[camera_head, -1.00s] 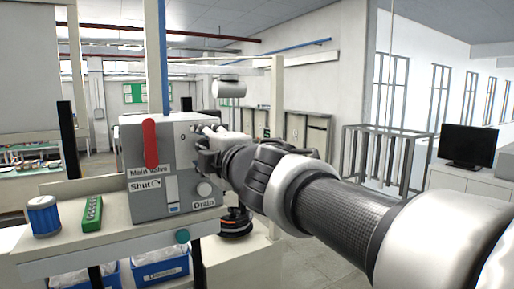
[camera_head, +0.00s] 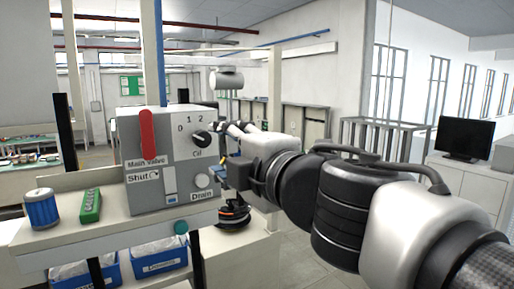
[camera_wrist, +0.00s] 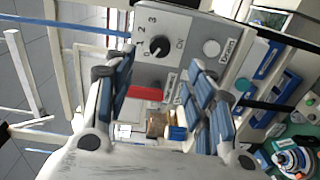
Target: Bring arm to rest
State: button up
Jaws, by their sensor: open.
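My gripper (camera_wrist: 160,105) is open and empty in the wrist view, its two blue-padded fingers apart with the control box (camera_wrist: 185,20) beyond them. In the head view the gripper is to the right of the grey control box (camera_head: 150,190), partly hidden by my own wrist and apart from the box's front. The box carries a red Main Valve lever (camera_head: 148,134) standing upright, a black Oil knob (camera_head: 201,138) with numbers around it, a slider (camera_head: 170,184) and a round Drain knob (camera_head: 202,181).
A blue cylinder (camera_head: 42,208) and a green block (camera_head: 90,206) stand on the bench (camera_head: 120,232) left of the box. Blue bins (camera_head: 155,262) sit below. A round black-and-orange part (camera_head: 234,216) is under my gripper. A monitor (camera_head: 465,139) stands at the right.

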jog(key=shift+w, duration=0.1)
jog(key=s+d+f+m+g+h+b, duration=0.1)
jog(key=s+d+f+m+h+b, duration=0.1)
jog(key=d+f+m+h+b, duration=0.6)
jog(key=s+d+f+m+h+b, duration=0.25)
jog(key=d+f+m, duration=0.55)
jog(key=d+f, duration=0.7)
jog(key=s+f+m+g+b, duration=0.2)
jog(key=s+f, duration=0.3)
jog(key=f, duration=0.4)
jog(key=s+a+f+m+g+b, duration=0.1)
jog(key=s+f+m+g+b, duration=0.1)
jog(key=s+f, duration=0.4)
jog(key=s+f+m+g+b, duration=0.2)
jog(key=s+f+m+g, duration=0.2)
jog(key=f, duration=0.8)
jog(key=shift+s+a+g+y+b, duration=0.3)
jog(key=shift+s+a+g+y, duration=0.1)
jog(key=shift+s, duration=0.5)
jog(key=shift+f, duration=0.1)
